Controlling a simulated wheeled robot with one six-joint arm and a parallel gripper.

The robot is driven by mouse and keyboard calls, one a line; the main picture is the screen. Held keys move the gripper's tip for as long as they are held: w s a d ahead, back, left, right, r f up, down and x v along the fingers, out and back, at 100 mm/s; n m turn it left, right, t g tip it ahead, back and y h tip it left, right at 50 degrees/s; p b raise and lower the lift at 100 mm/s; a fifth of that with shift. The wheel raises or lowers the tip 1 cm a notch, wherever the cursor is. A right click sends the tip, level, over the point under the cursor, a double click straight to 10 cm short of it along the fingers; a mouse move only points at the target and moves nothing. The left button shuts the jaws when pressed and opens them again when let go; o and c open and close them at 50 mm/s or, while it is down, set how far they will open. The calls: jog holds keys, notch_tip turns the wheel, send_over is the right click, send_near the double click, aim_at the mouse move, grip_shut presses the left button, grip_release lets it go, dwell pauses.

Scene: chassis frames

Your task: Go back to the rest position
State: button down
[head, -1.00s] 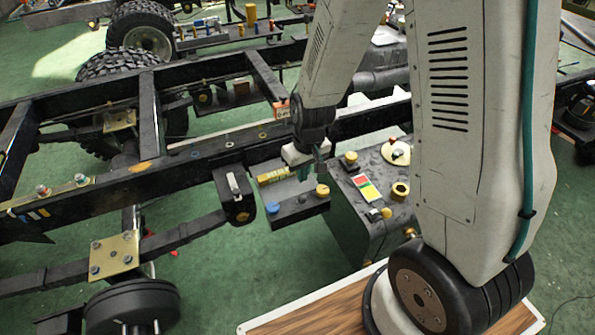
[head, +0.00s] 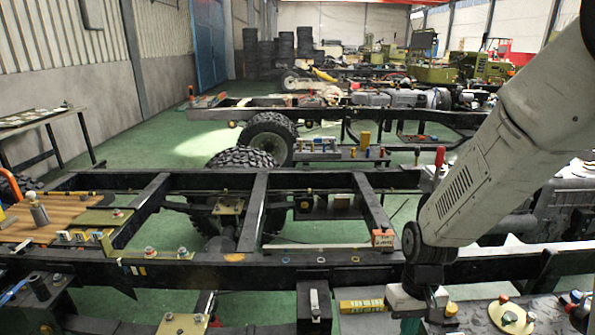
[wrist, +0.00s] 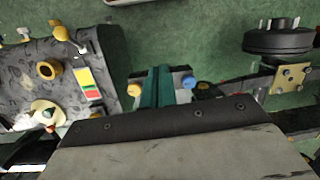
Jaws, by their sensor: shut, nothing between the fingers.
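My gripper (head: 428,316) shows at the lower right of the head view, at the end of my pale arm that comes in from the upper right. In the wrist view the teal fingers of my gripper (wrist: 158,72) are together, with nothing held. They point across a small dark tray with a yellow knob (wrist: 134,91) and a blue knob (wrist: 189,83) on either side. How far the fingers are above it is hard to tell.
A dark tank (wrist: 50,85) with a coloured label lies left in the wrist view. A wheel drum (wrist: 278,40) and a brass plate (wrist: 290,78) lie right. In the head view a wooden board (head: 70,222) is at left, and more chassis stand behind. Green floor is open between them.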

jog(key=s+d+r+t, duration=0.1)
jog(key=s+r, duration=0.3)
jog(key=r, duration=0.3)
jog(key=s+d+r+t, duration=0.1)
jog(key=s+r, duration=0.4)
jog(key=r, duration=0.3)
jog(key=s+d+r+m+t, duration=0.1)
jog(key=s+r, duration=0.4)
jog(key=r, duration=0.3)
jog(key=shift+s+r+h, duration=0.2)
jog(key=shift+r+h, duration=0.05)
jog(key=shift+h, duration=0.05)
